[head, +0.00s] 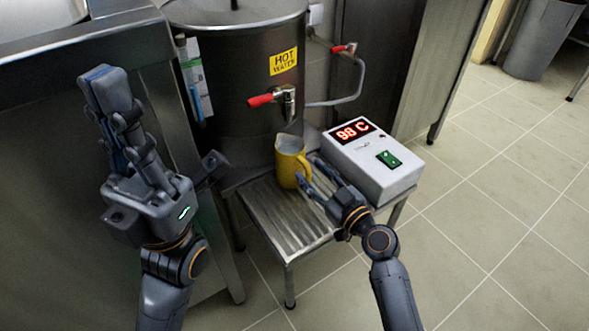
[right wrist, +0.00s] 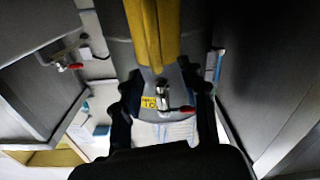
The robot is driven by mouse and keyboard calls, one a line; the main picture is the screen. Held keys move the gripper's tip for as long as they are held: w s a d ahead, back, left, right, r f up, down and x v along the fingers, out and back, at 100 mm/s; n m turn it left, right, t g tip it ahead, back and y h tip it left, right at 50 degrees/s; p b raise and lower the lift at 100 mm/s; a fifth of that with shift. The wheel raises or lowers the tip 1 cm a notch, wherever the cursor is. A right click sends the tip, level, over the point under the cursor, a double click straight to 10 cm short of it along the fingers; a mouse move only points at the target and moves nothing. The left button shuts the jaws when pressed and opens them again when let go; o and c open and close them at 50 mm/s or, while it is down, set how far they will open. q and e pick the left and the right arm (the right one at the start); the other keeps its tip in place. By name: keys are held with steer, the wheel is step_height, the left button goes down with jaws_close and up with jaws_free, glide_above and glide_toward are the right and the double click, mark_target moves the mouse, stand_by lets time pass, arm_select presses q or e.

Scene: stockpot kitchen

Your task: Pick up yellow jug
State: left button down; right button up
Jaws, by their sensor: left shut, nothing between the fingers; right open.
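The yellow jug (head: 288,168) stands upright on the slatted metal stand, below the tap of the hot water boiler. Its handle is on the side facing my right gripper. My right gripper (head: 309,176) is open, with its fingertips close beside the jug's handle side. In the right wrist view the jug (right wrist: 152,30) shows at the top, in line with the gap between the open fingers (right wrist: 165,100); I cannot tell whether they touch it. My left gripper (head: 102,78) is shut and empty, raised at the left, well away from the jug.
The boiler (head: 225,90) with its red-handled tap (head: 275,97) rises behind the jug. A white control box (head: 375,165) reading 98 C is close to the right of my right gripper. The slatted stand (head: 285,225) is bare in front. Open floor lies to the right.

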mark_target(308, 167)
steer(key=x, duration=0.3)
steer(key=shift+w, duration=0.2)
steer(key=shift+d, duration=0.1)
jaws_close()
steer(key=shift+r, duration=0.15)
